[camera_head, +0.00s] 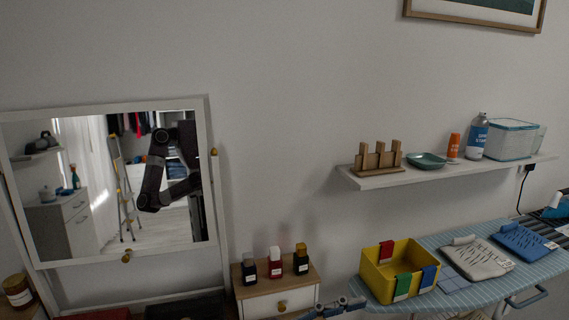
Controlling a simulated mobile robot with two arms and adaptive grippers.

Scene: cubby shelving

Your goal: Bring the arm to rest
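Neither of my grippers can be made out directly in the head view. A mirror (118,247) in a white frame on the left reflects a black jointed arm (152,185), bent at its elbow, beside a dark upright column. No gripper fingers can be made out in the reflection. A small blue-grey jointed piece (340,306) shows at the bottom edge beside the ironing board; I cannot tell what it belongs to.
A wall shelf (380,182) holds a wooden rack, green dish, bottles and a clear box. An ironing board (445,240) carries a yellow bin (372,275) and folded cloths. Several small bottles stand on a drawer unit (263,290). The wall between mirror and shelf is bare.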

